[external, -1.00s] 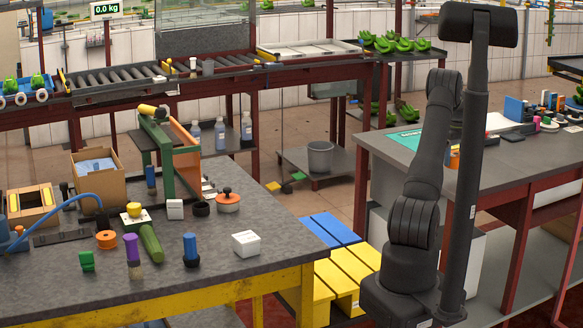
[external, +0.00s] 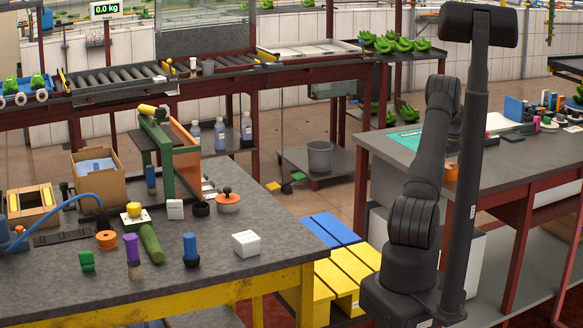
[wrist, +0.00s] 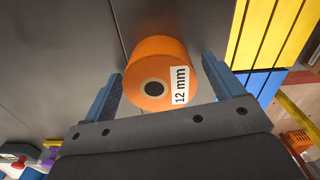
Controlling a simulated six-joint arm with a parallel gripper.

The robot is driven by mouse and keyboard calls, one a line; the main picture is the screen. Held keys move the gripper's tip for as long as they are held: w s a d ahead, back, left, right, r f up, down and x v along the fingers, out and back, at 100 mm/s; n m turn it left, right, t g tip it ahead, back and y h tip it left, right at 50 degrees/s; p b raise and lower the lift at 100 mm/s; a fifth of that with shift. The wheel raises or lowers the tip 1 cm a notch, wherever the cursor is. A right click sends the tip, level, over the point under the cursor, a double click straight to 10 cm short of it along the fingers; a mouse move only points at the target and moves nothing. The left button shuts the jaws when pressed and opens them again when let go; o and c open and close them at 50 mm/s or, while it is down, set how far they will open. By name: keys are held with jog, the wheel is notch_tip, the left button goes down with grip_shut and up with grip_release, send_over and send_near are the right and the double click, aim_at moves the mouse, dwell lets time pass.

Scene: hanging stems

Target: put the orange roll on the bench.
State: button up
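The orange roll (wrist: 150,58), with a dark centre hole and a "12 mm" label, sits between the two blue fingers of my gripper (wrist: 162,67) in the wrist view. In the external view the roll (external: 451,172) shows beside my arm, near the front edge of the grey right-hand bench (external: 395,152). My fingers are hidden there behind my arm. A second grey bench (external: 215,265) with a yellow frame stands at the left.
The left bench holds an orange spool (external: 106,240), a white box (external: 246,243), a blue cylinder (external: 190,248) and other small items. Its front right corner is clear. Blue and yellow slats (external: 345,275) lie low between the benches. A green mat (external: 405,139) lies on the right bench.

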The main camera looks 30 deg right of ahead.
aim_at(451, 166)
notch_tip(451, 166, up, 12)
jog(key=shift+r, duration=0.2)
dwell(0.5)
notch_tip(451, 166, down, 12)
jog(key=shift+r, duration=1.9)
jog(key=shift+f, duration=0.1)
